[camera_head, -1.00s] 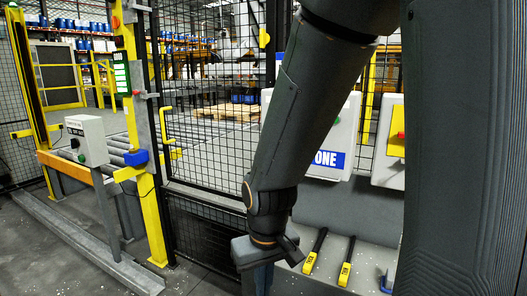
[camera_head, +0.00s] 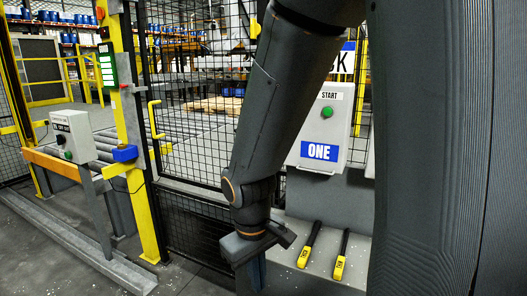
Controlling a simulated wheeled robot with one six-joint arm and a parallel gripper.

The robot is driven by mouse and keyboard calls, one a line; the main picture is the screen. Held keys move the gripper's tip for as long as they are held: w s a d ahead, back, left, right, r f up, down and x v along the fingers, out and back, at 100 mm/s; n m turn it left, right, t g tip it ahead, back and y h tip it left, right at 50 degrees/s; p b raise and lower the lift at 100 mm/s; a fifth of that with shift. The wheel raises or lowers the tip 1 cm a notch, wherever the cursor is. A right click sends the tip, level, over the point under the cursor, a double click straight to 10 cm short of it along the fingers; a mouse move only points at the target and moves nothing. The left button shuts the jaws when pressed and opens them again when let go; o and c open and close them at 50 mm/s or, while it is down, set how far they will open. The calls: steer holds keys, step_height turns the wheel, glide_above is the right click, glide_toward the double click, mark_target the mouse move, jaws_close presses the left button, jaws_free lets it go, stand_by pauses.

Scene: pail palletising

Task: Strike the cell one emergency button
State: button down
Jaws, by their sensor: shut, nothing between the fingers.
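The cell one control box (camera_head: 323,130) is a pale box with a blue ONE label (camera_head: 320,151), standing right of my arm. Its green START button (camera_head: 327,112) shows on the front. No red emergency button shows on the visible part of this box; my arm covers some of its left side. My gripper (camera_head: 257,273) hangs low at the left end of the grey bench, pointing down. It is shut and empty, below and left of the box and apart from it.
Two yellow-and-black tools (camera_head: 307,250) (camera_head: 341,260) lie on the grey bench. A mesh fence (camera_head: 195,225) stands behind and left. Another control box (camera_head: 69,135) with a green button stands by the roller conveyor. My dark body blocks the right side.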

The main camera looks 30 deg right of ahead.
steer(key=w+d+r+n+h+b, duration=0.1)
steer(key=w+d+r+n+h, duration=0.1)
steer(key=w+d+n+h, duration=0.3)
steer(key=w+d+r+n+h+b, duration=0.1)
steer(key=w+d+r+n+h, duration=0.15)
steer(key=d+n, duration=0.4)
steer(key=w+a+r+n+t+h+b, duration=0.1)
steer(key=w+a+r+n+t+h, duration=0.1)
steer(key=w+r+n+t, duration=0.3)
steer(key=w+a+r+n+t+h+b, duration=0.1)
steer(key=w+r+n+t, duration=0.4)
steer(key=w, duration=0.7)
step_height(320, 180, up, 3)
steer(key=a+n+h, duration=0.1)
steer(key=h, duration=0.1)
steer(key=shift+f+n+t+h, duration=0.15)
steer(key=shift+n+t+h, duration=0.15)
steer(key=shift+n+h, duration=0.05)
steer(key=shift+w, duration=0.1)
steer(key=p+x, duration=0.4)
steer(key=x, duration=1)
steer(key=shift+a+f, duration=0.1)
